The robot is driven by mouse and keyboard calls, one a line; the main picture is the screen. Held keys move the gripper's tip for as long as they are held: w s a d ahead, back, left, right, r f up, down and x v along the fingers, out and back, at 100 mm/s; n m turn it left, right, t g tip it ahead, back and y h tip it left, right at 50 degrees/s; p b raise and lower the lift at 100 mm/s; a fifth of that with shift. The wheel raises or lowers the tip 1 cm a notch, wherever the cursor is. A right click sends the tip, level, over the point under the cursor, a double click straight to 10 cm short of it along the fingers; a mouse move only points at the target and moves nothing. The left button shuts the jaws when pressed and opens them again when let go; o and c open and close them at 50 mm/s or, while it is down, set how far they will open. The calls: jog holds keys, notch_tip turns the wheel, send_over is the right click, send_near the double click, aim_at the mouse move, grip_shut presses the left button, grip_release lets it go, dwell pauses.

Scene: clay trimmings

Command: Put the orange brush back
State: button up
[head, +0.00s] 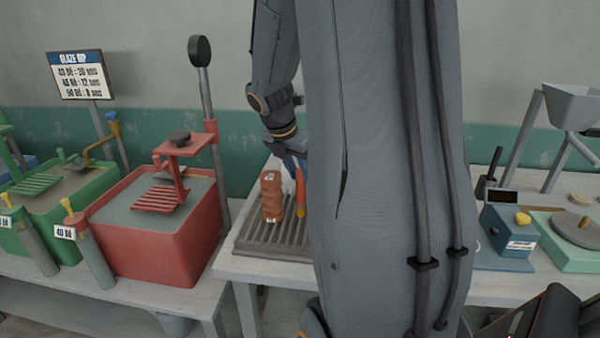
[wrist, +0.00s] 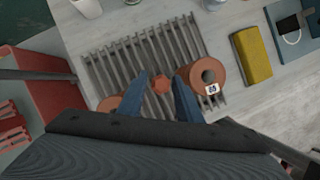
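My gripper (wrist: 161,84) has two blue fingers, one on each side of the orange brush (wrist: 161,86). In the head view, the brush (head: 300,192) hangs upright below the blue fingers, over the grey slatted rack (head: 262,237). It is just right of a brown ribbed clay piece (head: 271,197) that stands on the rack. Whether the brush's lower end touches the rack cannot be told.
A round brown piece with a hole and a 65 tag (wrist: 208,74) stands right of the fingers in the wrist view. A yellow block (wrist: 252,55) lies further right. A red glaze tub (head: 150,250) stands left of the rack. Bare tabletop lies between rack and block.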

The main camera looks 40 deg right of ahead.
jog(key=shift+o, duration=0.3)
jog(key=shift+r, duration=0.3)
jog(key=w+b+v, duration=0.1)
jog(key=v, duration=1.1)
jog(key=s+a+f+m+y, duration=0.2)
jog(key=s+a+f+m, duration=0.2)
jog(key=a+f+m, duration=0.5)
jog(key=s+a+f+m+y, duration=0.2)
jog(key=s+a+f+m, duration=0.2)
jog(key=a+f+m, duration=0.6)
jog(key=a+m, duration=0.1)
jog(key=a, duration=0.3)
jog(key=shift+s+a+t+y+b, duration=0.25)
jog(key=shift+s+t+y+b, duration=0.05)
jog(key=shift+s+t, duration=0.1)
jog(key=shift+f+b, duration=0.3)
jog(key=shift+f, duration=0.1)
jog(key=shift+c, duration=0.9)
jog(key=shift+a, duration=0.15)
